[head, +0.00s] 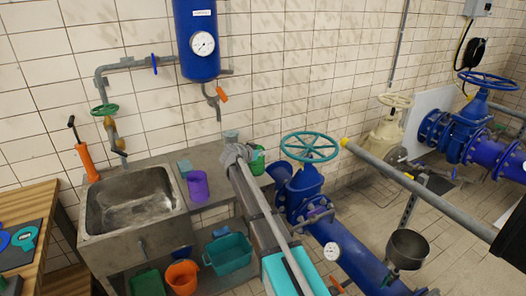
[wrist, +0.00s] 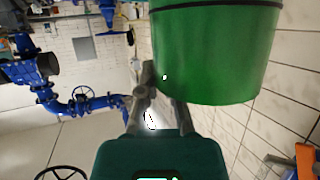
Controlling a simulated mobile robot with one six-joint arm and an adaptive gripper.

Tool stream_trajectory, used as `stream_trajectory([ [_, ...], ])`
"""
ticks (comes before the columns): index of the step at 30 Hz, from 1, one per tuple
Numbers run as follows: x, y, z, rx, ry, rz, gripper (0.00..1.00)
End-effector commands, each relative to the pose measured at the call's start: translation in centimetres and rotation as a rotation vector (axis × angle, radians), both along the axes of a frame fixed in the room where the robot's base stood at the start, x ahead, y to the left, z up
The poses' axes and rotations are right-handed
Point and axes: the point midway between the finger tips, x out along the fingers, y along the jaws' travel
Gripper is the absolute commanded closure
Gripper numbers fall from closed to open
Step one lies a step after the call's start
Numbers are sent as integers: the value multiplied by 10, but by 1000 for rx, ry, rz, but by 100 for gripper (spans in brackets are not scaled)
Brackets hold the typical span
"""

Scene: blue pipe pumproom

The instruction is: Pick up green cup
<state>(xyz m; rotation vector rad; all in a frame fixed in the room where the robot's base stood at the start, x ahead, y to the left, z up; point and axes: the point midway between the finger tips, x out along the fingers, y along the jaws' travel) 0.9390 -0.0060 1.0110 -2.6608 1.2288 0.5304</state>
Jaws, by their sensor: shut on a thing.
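The green cup (head: 258,163) is at the right end of the grey sink counter in the head view, partly hidden by my gripper (head: 240,154). In the wrist view the green cup (wrist: 208,55) is large and close, with a dark band near the top edge of the picture. My gripper (wrist: 155,88) is shut on the cup at its side, and the cup covers part of the fingers. I cannot tell whether the cup's base touches the counter.
A purple cup (head: 197,186) and a small grey-blue cup (head: 231,136) stand on the counter (head: 212,205), left of and behind my gripper. A blue valve with a teal handwheel (head: 309,146) stands close on the right. The sink (head: 130,207) is further left.

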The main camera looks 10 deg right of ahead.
Motion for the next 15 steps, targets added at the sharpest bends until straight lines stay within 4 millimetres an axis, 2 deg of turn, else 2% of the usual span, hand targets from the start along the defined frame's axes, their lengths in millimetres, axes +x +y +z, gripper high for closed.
stream_trajectory([
  [1, -7, 3, 13, -1, -1, 1, 100],
  [6, -21, 10, 32, -1, -2, 2, 100],
  [9, -42, 20, 40, -1, -2, 2, 100],
  [15, -72, 36, 54, -2, -1, 2, 100],
])
